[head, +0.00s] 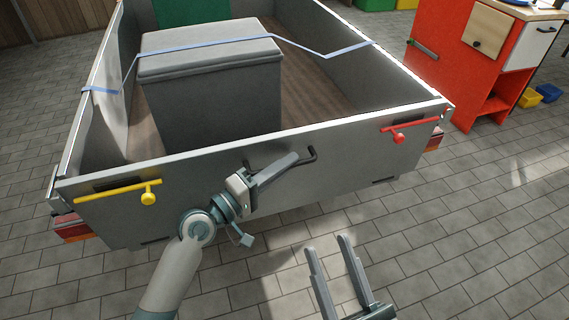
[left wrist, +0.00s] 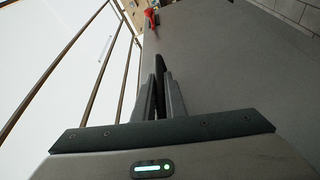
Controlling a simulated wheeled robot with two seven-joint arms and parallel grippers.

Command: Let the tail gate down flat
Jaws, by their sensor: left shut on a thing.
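The grey tail gate (head: 340,177) stands upright, closing the near end of the trailer. A yellow latch (head: 118,190) is at its left end and a red latch (head: 410,130) at its right end; both bars lie roughly level along the gate. The red latch also shows in the left wrist view (left wrist: 150,17). My left gripper (head: 296,162) is at the middle of the gate's outer face, shut on a dark handle (head: 312,154), which shows between the fingers in the left wrist view (left wrist: 160,72). My right gripper (head: 328,243) is open and empty, low in front of the gate.
A grey box (head: 215,100) stands in the trailer under a blue strap (head: 215,43). A red workbench cabinet (head: 455,65) stands to the right, with yellow and blue bins (head: 545,93) beyond it. The paved floor (head: 470,220) in front of the gate is clear.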

